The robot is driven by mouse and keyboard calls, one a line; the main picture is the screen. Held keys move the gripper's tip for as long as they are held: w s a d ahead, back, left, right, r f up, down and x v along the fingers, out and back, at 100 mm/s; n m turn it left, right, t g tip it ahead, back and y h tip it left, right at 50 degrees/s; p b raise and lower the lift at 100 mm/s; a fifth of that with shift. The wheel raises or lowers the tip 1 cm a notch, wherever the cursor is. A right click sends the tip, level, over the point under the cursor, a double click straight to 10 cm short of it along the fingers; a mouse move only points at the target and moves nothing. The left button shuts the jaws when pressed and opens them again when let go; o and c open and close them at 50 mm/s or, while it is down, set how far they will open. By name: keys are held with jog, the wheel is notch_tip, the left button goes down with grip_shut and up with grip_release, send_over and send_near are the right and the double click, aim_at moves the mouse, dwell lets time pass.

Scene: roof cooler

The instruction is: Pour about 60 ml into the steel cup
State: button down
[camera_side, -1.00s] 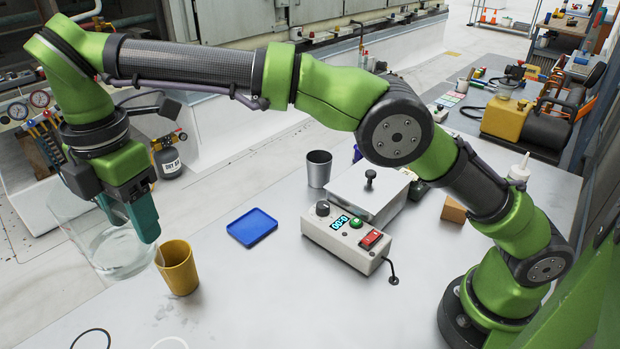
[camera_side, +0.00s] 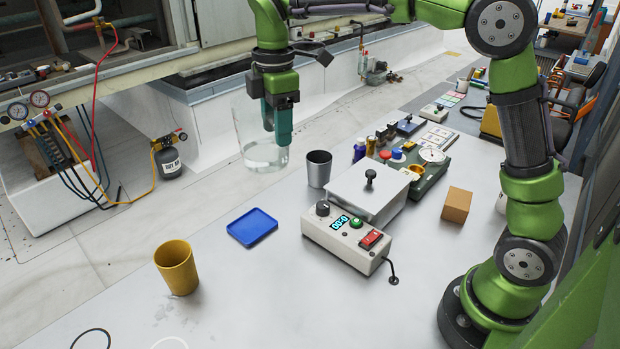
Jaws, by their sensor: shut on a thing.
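The steel cup (camera_side: 319,169) stands upright on the table, behind the blue tray and beside the scale-like box. My gripper (camera_side: 277,138) is shut on a clear beaker (camera_side: 243,128) with some clear liquid (camera_side: 264,157) in its bottom. The beaker is upright or nearly so, above and to the left of the steel cup, apart from it. The gripper fingers hide the beaker's right side. Whether the steel cup holds any liquid cannot be seen.
A yellow cup (camera_side: 177,268) stands at the front left. A blue tray (camera_side: 252,227) lies in the middle. A box with a display (camera_side: 345,238) and a flat plate (camera_side: 366,193) stands right of the steel cup. A cardboard block (camera_side: 456,205) sits farther right.

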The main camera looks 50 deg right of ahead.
notch_tip(320, 180, down, 11)
jog(key=d, duration=0.2)
jog(key=shift+s+d+f+m, duration=0.15)
jog(key=shift+s+d+m, duration=0.2)
jog(key=shift+s+m, duration=0.1)
jog(key=shift+d, duration=0.1)
